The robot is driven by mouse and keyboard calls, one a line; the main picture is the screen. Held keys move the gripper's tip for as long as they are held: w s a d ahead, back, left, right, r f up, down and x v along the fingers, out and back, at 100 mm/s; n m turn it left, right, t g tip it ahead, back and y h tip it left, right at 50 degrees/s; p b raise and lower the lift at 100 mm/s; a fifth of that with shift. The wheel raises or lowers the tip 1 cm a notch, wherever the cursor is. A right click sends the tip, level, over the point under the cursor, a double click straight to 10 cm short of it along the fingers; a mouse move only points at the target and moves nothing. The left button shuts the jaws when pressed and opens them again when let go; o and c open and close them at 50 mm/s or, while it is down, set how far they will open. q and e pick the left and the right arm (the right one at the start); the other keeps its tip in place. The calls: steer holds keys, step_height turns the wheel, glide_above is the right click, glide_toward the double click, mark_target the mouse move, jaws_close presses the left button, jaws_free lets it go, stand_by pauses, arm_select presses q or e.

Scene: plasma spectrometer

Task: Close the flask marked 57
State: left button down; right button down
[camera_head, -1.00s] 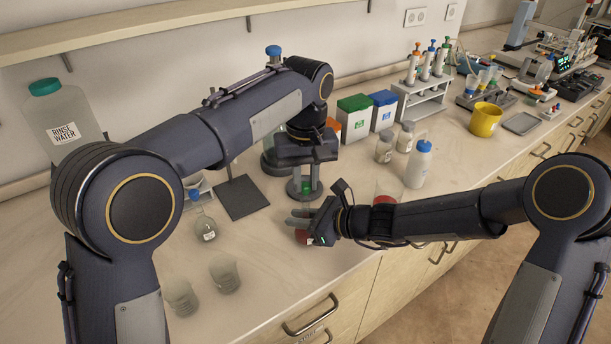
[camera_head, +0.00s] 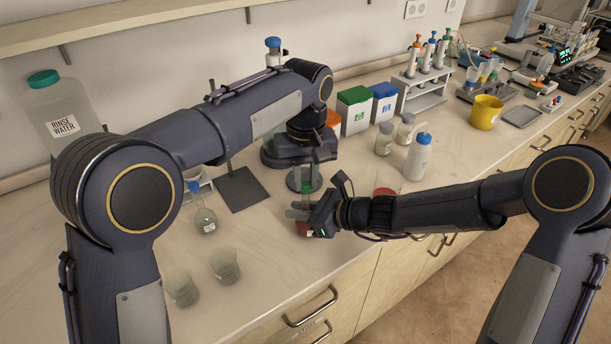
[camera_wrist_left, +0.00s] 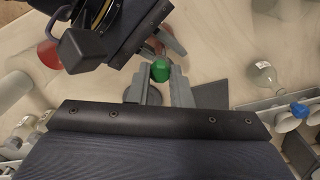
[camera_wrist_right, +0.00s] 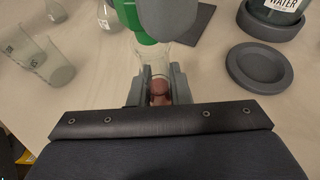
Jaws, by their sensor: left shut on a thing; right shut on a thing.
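My left gripper (camera_head: 306,176) points down and is shut on a green stopper (camera_head: 306,187), which also shows between its fingertips in the left wrist view (camera_wrist_left: 160,70). My right gripper (camera_head: 300,214) is shut on a small clear flask (camera_head: 303,229) with reddish liquid and a white label. In the right wrist view the liquid (camera_wrist_right: 158,90) sits between the fingers, and the clear neck (camera_wrist_right: 152,58) rises beyond them. The stopper (camera_wrist_right: 135,22) is close above the neck there; whether they touch is unclear. The label's number is not readable.
A grey round dish (camera_wrist_right: 258,68) lies behind the held flask. A beaker with red liquid (camera_head: 388,182) and a white bottle (camera_head: 418,160) stand to the right.

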arm_select(q)
steer(key=shift+f, duration=0.6)
arm_select(e)
steer(key=shift+s+d+f, duration=0.15)
steer(key=shift+f, duration=0.3)
arm_select(q)
steer(key=c, duration=1.2)
jaws_free()
steer(key=shift+c, duration=0.2)
step_height(320, 180, up, 12)
steer(key=shift+s, duration=0.1)
arm_select(e)
steer(key=c, duration=1.3)
jaws_free()
steer(key=shift+c, duration=0.2)
steer(key=shift+o, duration=0.3)
steer(key=shift+r, duration=0.2)
